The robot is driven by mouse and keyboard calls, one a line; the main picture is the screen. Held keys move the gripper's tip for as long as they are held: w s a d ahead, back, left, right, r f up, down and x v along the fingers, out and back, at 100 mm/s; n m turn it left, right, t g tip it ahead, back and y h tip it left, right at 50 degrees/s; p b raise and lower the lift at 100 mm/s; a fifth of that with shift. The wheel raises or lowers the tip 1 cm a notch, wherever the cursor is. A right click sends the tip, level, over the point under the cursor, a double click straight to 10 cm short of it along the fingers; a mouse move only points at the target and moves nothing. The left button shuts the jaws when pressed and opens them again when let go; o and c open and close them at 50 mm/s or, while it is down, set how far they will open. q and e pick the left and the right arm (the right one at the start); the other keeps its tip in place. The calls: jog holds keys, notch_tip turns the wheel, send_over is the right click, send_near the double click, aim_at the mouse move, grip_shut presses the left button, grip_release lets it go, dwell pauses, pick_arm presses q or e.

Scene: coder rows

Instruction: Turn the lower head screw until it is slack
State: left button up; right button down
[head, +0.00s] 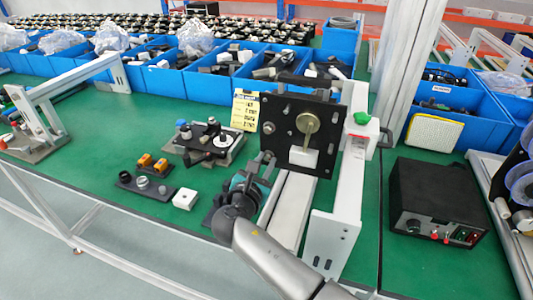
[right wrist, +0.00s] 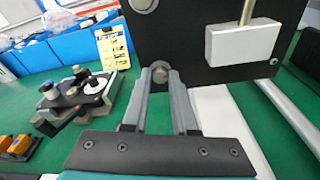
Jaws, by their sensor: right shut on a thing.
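The black upright plate (head: 323,118) stands in the middle of the head view, with a brass shaft and a white block on its face. The upper head screw (head: 268,127) is on the plate's left side. Its lower edge shows at the top of the right wrist view (right wrist: 143,4). The lower head screw (right wrist: 160,75) sits between the fingertips of my right gripper (right wrist: 160,77). The fingers are shut on its round head, at the plate's lower left corner. In the head view my right gripper (head: 266,162) comes up from below and mostly hides this screw. My left gripper is out of view.
A white frame (head: 330,230) stands right of the plate, with a green button on top. A yellow label card (head: 245,110) is beside the plate. A black control box (head: 436,203) sits at right. Blue bins (head: 192,80) line the back. Small fixtures stand at left.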

jog(key=n+p, duration=0.2)
jog(key=p, duration=0.1)
jog(key=shift+a+r+n, duration=0.1)
jog(key=shift+r+n, duration=0.2)
jog(key=shift+n, duration=0.1)
jog(key=shift+n+h+p, duration=0.5)
jog(key=shift+n+p, duration=0.15)
jog(key=shift+n, duration=0.35)
jog(key=shift+f+n+g+h+p, duration=0.25)
jog(key=shift+n+g+h+p, duration=0.05)
jog(key=shift+n, duration=0.8)
jog(key=c, duration=0.8)
grip_release()
jog(key=shift+c, duration=0.2)
